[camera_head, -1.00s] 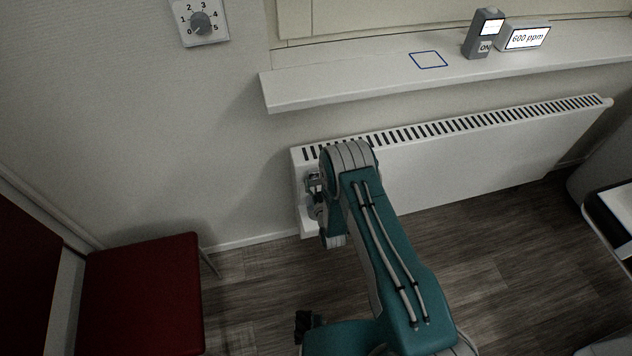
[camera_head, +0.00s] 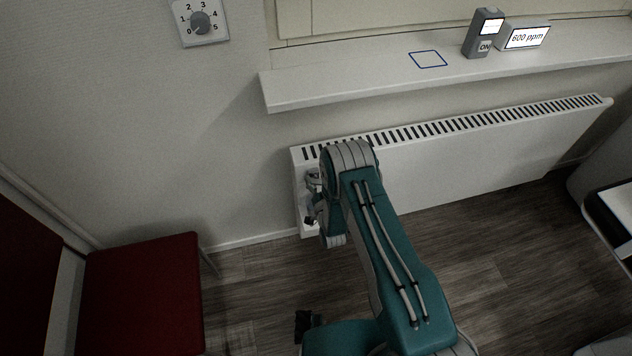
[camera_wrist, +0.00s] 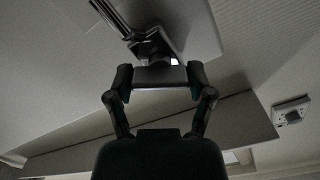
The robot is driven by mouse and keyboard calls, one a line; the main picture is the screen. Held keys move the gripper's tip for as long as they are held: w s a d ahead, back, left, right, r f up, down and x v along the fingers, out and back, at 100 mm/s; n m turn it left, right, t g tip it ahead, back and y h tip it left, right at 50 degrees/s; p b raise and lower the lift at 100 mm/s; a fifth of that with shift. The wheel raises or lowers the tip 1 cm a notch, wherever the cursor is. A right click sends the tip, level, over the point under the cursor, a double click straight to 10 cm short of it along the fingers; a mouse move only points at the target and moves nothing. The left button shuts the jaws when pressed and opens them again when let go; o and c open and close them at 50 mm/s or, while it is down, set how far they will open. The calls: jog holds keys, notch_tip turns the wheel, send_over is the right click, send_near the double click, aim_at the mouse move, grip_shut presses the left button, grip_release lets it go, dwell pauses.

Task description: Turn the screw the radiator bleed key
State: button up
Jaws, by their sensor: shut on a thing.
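The white radiator (camera_head: 455,165) hangs below the sill. My arm reaches its left end in the head view and covers much of my gripper (camera_wrist: 160,73). In the wrist view my gripper is shut on a grey piece, seemingly the bleed key (camera_wrist: 158,80), lying crosswise between the fingertips. The key's far side meets or nearly meets the metal fitting at the radiator's end (camera_wrist: 148,42); I cannot tell whether it sits on the screw. The screw itself is hidden behind the key and fingers.
The window sill (camera_head: 350,78) juts out above the radiator, bearing a grey device (camera_head: 483,35) and a 600 ppm display (camera_head: 524,37). A wall dial (camera_head: 201,22) is upper left. A red chair (camera_head: 140,295) stands lower left. Floor between chair and radiator is clear.

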jog(key=m, duration=0.4)
jog(key=shift+w+m, duration=0.15)
jog(key=shift+m, duration=0.15)
jog(key=m, duration=0.3)
jog(key=shift+d+m, duration=0.15)
jog(key=shift+m, duration=0.25)
jog(key=m, duration=0.5)
jog(key=shift+f, duration=0.2)
jog(key=shift+d+f+m, duration=0.1)
jog(key=shift+m, duration=1.2)
jog(key=shift+f, duration=0.15)
jog(key=o, duration=1.1)
jog(key=shift+r, duration=0.2)
